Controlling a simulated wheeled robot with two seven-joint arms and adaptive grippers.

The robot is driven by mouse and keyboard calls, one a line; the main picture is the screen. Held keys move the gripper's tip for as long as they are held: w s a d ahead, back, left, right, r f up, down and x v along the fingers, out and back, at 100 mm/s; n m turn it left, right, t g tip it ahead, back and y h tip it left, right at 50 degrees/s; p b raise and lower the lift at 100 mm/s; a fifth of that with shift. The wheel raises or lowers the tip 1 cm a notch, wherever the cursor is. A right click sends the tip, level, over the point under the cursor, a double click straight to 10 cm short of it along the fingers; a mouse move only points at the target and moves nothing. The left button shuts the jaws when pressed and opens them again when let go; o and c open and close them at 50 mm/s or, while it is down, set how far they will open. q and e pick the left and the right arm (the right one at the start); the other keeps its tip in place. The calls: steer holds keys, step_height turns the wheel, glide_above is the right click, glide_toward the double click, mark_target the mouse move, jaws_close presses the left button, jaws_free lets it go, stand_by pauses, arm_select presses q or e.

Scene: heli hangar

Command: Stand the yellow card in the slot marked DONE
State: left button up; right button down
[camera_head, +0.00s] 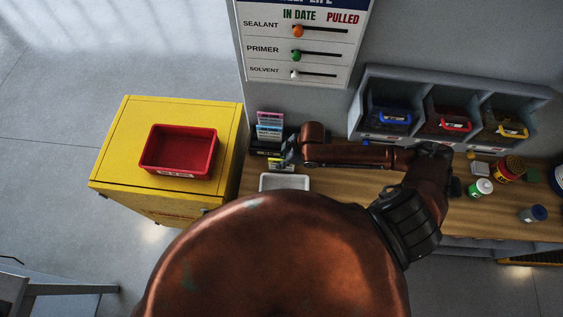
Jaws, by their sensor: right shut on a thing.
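The yellow card (274,162) shows as a small yellow and white patch at the left end of the workbench, low in front of the card rack. My right gripper (287,154) is shut on it, at the end of my arm reaching in from the right. The dark card rack (259,145) stands against the wall, with a pink card (270,118) and a blue card (268,132) upright in it. The slot labels, including DONE, are too small to read. I cannot tell whether the yellow card touches the rack. My left gripper is not in view.
A white tray (284,182) lies just in front of the rack. A yellow cabinet (118,150) with a red bin (178,172) stands to the left. Bins in a grey shelf (455,84) hang above the bench. Several jars, including a green-and-white one (481,187), stand right.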

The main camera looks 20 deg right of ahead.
steer(key=c, duration=2.5)
jaws_free()
steer(key=shift+f, duration=0.15)
steer(key=o, duration=0.4)
